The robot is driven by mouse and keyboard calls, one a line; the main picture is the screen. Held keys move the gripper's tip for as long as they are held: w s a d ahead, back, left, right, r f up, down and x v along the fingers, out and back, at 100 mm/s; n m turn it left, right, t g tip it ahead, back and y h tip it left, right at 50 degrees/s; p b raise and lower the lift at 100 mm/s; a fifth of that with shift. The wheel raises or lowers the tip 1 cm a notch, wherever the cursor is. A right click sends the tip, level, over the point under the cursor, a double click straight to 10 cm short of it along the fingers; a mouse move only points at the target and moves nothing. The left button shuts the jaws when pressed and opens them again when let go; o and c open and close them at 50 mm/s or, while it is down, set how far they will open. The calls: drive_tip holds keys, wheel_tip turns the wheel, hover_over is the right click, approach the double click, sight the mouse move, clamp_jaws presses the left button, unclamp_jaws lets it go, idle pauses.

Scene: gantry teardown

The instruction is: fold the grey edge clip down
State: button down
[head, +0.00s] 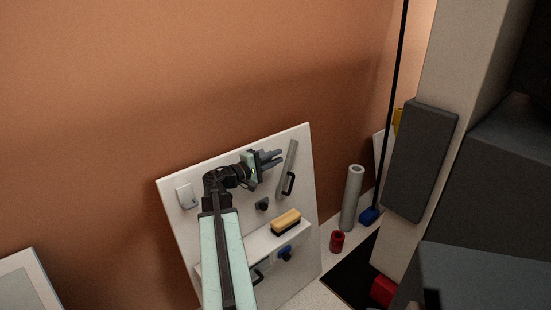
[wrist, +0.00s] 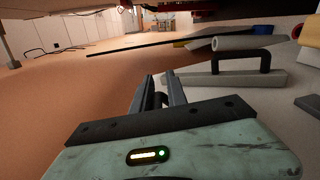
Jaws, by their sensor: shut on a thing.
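A white upright panel (head: 235,285) leans by the orange wall. My gripper (head: 276,157) is at its upper edge, with the fingers pointing right in the head view. In the wrist view my gripper (wrist: 163,77) is shut on a small dark grey piece (wrist: 161,99), which looks like the grey edge clip. The fingers hide most of it, and its exact angle cannot be told. In the head view the clip cannot be made out apart from the fingers.
A grey bar (head: 285,176) with a black handle is close right of the fingers; it also shows in the wrist view (wrist: 210,80). A yellow-topped brush (head: 286,221) lies on the panel's shelf. A grey tube (head: 351,200) and a red cup (head: 337,241) stand to the right.

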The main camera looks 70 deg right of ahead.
drive_tip(key=shift+w+d+f+m+b, duration=0.15)
drive_tip(key=shift+w+f+m+b, duration=0.15)
drive_tip(key=shift+m, duration=0.45)
drive_tip(key=shift+w+d+f+m+b, duration=0.2)
drive_tip(key=shift+f+m+b, duration=0.2)
drive_tip(key=shift+m, duration=0.4)
drive_tip(key=shift+w+d+f+m+b, duration=0.1)
drive_tip(key=shift+w+f+m+b, duration=0.2)
drive_tip(key=shift+m, duration=0.45)
drive_tip(key=c, duration=1.5)
unclamp_jaws()
drive_tip(key=shift+a+f, duration=0.1)
drive_tip(key=shift+s, duration=0.15)
